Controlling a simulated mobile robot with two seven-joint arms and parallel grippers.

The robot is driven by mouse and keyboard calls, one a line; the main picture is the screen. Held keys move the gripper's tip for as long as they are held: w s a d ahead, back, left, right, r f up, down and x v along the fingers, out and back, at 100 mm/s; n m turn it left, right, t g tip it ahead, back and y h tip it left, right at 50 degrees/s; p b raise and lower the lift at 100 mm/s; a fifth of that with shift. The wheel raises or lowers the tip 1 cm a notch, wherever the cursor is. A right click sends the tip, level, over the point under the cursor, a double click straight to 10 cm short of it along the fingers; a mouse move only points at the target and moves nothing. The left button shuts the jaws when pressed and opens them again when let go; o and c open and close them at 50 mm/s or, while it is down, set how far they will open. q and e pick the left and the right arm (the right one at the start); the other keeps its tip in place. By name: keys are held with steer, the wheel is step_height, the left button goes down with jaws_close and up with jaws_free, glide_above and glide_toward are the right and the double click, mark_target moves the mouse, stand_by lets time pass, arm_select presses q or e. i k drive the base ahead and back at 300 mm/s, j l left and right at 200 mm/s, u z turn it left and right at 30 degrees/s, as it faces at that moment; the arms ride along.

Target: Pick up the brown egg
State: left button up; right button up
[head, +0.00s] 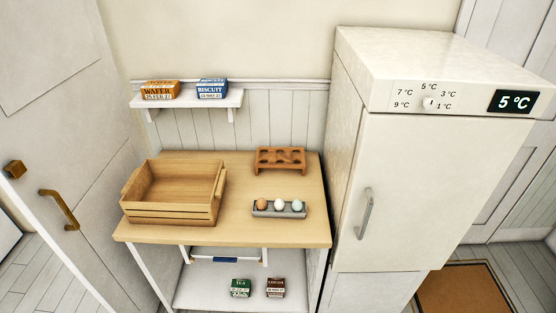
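The brown egg (262,204) sits at the left end of a small grey tray (291,213) on the wooden tabletop. A white egg (279,204) is beside it in the middle, and a pale bluish egg (297,205) is at the right end. All of them stand in a row in the tray. Neither of my grippers shows in the head view.
A wooden crate (171,212) stands on the table's left, and a brown egg rack (280,160) with holes is behind the tray. A tall white fridge (420,190) closes off the right side. A wall shelf (190,102) holds two boxes; bare tabletop (238,185) lies between crate and tray.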

mark_target(262, 204)
steer(key=i+j+z, duration=0.15)
steer(key=z, duration=0.2)
steer(key=i+j+z, duration=0.2)
steer(key=z, duration=0.15)
steer(key=i+j+z, duration=0.15)
steer(key=z, duration=0.2)
steer(key=j, duration=0.1)
